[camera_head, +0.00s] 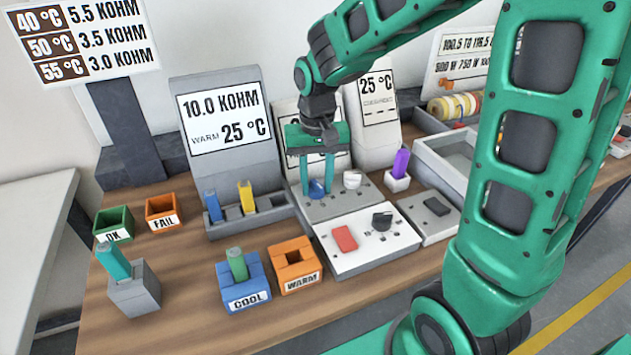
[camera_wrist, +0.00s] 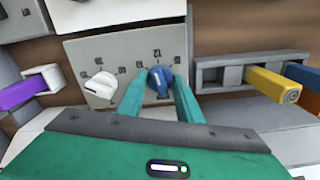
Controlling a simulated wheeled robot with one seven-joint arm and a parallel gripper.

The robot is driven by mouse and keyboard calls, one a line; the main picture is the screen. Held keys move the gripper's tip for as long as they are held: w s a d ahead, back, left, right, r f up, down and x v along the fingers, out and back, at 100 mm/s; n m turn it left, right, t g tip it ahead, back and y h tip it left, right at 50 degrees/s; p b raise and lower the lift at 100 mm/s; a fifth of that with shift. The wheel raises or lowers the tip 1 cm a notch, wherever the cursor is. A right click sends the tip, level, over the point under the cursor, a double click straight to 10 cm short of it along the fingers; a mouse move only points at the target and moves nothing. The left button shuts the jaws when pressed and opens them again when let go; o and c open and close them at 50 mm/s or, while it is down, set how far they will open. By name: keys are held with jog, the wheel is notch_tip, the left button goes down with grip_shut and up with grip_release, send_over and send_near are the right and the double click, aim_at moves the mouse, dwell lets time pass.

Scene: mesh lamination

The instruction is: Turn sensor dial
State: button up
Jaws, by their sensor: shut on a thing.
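The blue dial (camera_head: 317,189) is on a grey panel (camera_head: 325,209) at the middle of the bench. My gripper (camera_head: 318,187) reaches down from above, its two green fingers on either side of this dial and shut on it. In the wrist view the blue dial (camera_wrist: 160,81) sits between the fingertips, with a white pointer mark and scale numbers around it. A white dial (camera_head: 352,179) is beside it on the same panel and also shows in the wrist view (camera_wrist: 101,86). The display behind the panel is mostly hidden by my gripper.
A display (camera_head: 222,118) reads 10.0 KOHM, WARM 25 °C. A rack (camera_head: 248,217) with blue and yellow probes stands left of the panel. A white box (camera_head: 366,262) with a red button and black knob is in front. COOL (camera_head: 242,300) and WARM (camera_head: 296,284) blocks are front left.

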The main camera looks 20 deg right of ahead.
aim_at(316, 182)
jog(key=n, duration=0.4)
jog(key=shift+n, duration=1.7)
jog(key=shift+w, duration=0.1)
jog(key=o, duration=1)
jog(key=shift+o, duration=0.2)
jog(key=shift+r, duration=0.15)
notch_tip(316, 182, up, 10)
jog(key=shift+r, duration=0.25)
